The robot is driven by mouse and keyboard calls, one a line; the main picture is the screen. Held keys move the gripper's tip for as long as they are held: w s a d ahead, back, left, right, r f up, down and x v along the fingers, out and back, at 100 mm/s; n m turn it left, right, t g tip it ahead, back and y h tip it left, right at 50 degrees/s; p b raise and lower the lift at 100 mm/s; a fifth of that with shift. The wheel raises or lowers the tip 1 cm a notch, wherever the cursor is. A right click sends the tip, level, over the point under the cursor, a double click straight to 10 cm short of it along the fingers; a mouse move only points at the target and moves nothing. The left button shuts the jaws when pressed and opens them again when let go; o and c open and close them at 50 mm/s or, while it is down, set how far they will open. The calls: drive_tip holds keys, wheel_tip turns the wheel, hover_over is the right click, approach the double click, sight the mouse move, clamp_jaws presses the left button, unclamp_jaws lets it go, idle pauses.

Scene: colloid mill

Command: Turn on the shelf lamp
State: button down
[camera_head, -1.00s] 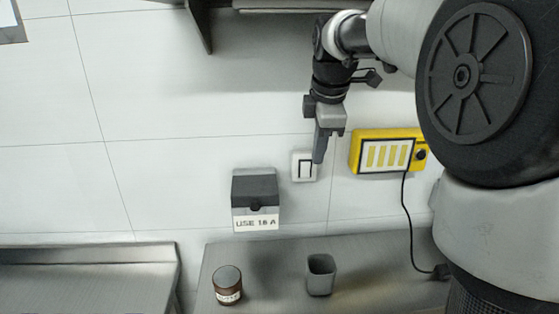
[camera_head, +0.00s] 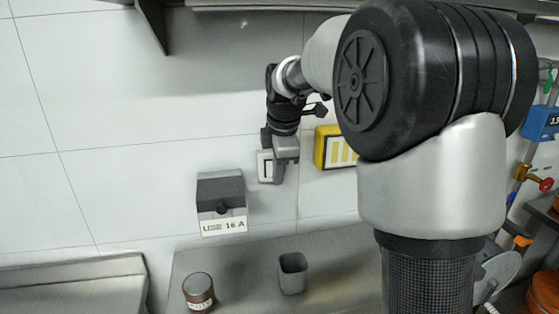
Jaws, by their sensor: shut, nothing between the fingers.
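A white wall switch (camera_head: 263,168) with a dark-outlined rocker is mounted on the tiled wall, partly covered by my gripper. My gripper (camera_head: 279,180) is shut and empty, pointing down, with its fingertips at the right side of the switch. I cannot tell whether it touches the switch. The underside of a shelf (camera_head: 235,13) runs along the top of the view; no lamp can be made out there.
A dark-topped grey box (camera_head: 221,192) labelled 16 A hangs left of the switch. A yellow panel (camera_head: 334,148) is right of it, partly behind my arm. A grey cup (camera_head: 292,273) and brown jar (camera_head: 198,292) stand on the metal counter (camera_head: 240,272).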

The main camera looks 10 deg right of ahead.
sight(271, 169)
drive_tip(key=w, duration=0.1)
drive_tip(key=w+f, duration=0.1)
drive_tip(key=w, duration=0.1)
drive_tip(key=w+f, duration=0.1)
drive_tip(key=shift+w+p, duration=0.2)
drive_tip(key=shift+p, duration=0.1)
drive_tip(key=shift+w+t+b, duration=0.25)
drive_tip(key=shift+t+b, duration=0.15)
drive_tip(key=shift+b, duration=0.5)
drive_tip(key=shift+r+p, duration=0.75)
drive_tip(key=shift+s, duration=0.15)
